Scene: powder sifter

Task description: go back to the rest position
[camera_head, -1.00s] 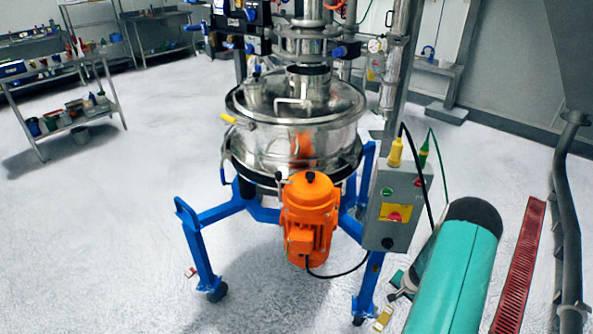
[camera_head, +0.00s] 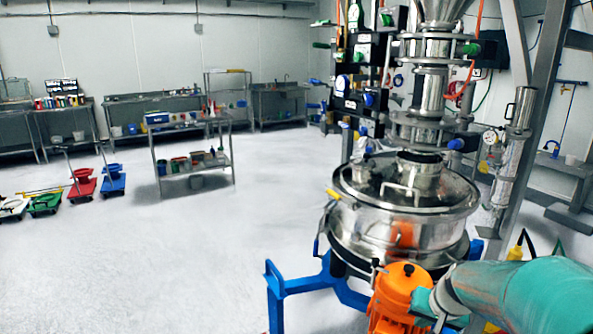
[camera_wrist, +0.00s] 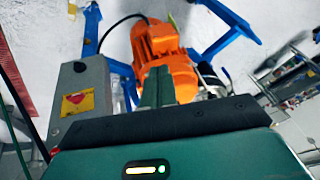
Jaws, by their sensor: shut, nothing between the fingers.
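My gripper (camera_wrist: 158,78) shows in the wrist view as two green fingers closed together, with nothing between them. Beyond the fingertips is the orange motor (camera_wrist: 157,45) of the powder sifter; I cannot tell the gap between them. In the head view my teal arm enters at the lower right, and its end covers part of the orange motor (camera_head: 402,290). The steel sifter drum (camera_head: 405,212) stands behind it on a blue frame (camera_head: 300,285). The fingertips are not clear in the head view.
A grey control box (camera_wrist: 82,95) with a yellow panel is left of the fingers in the wrist view. The white floor at left is open.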

